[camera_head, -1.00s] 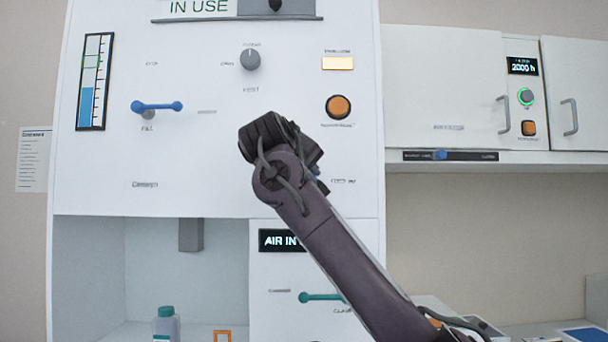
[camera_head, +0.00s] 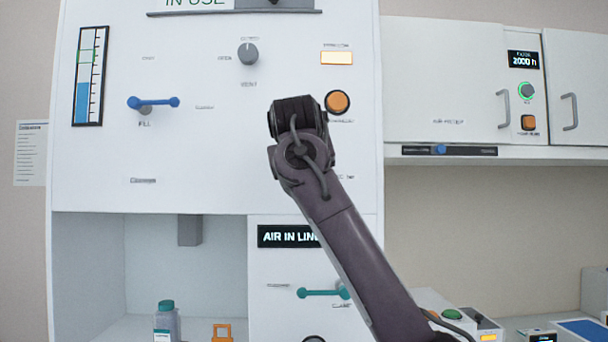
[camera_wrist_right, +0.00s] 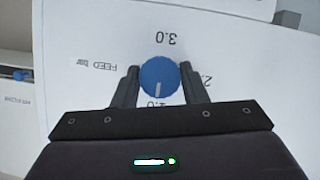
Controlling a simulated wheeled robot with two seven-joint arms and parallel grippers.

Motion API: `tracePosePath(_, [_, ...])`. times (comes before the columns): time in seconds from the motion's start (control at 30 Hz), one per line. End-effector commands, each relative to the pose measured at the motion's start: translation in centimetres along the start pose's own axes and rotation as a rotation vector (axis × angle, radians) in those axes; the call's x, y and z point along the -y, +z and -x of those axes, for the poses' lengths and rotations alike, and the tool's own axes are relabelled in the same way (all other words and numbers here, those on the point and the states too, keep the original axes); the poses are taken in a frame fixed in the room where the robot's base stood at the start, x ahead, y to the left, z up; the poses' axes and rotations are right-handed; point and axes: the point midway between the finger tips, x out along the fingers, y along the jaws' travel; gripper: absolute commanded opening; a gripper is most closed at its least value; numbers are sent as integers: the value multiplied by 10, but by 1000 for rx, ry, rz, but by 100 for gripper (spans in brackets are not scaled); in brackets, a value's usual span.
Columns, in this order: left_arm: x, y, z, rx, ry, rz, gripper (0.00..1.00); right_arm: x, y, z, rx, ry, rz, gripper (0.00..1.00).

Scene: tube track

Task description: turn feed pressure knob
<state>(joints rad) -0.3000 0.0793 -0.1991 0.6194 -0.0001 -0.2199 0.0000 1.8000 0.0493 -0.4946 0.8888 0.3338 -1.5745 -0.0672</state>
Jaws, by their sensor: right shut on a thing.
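The blue round feed pressure knob (camera_wrist_right: 158,77) sits on the white panel in the right wrist view. Its printed scale looks upside down there, with 3.0 above it and 1.0 below. The knob's white pointer line is directed toward the 1.0 mark, which is partly covered. My right gripper (camera_wrist_right: 159,74) has a dark finger on each side of the knob and is shut on it. In the head view my right arm and wrist cover the knob and the fingers. My left gripper is not in view.
The white panel also bears a blue fill lever (camera_head: 153,102), a grey knob (camera_head: 248,53), an orange button (camera_head: 338,102) and a teal lever (camera_head: 322,292). A bottle (camera_head: 166,322) stands in the bay below. White cabinets (camera_head: 440,80) are at the right.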

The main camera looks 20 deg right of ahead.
Motion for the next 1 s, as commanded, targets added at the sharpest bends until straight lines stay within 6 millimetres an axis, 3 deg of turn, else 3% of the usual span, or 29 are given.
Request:
tracePosePath(0.47, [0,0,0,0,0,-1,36,2,5,-3,14,-7,-12,16])
tracePosePath(0.5, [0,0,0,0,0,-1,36,2,5,-3,14,-7,-12,40])
tracePosePath(0.67, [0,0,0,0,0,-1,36,2,4,-2,10,-7,-12,61])
tracePosePath(1.0, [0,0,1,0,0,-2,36,0,0,-1,4,-6,-13,61])
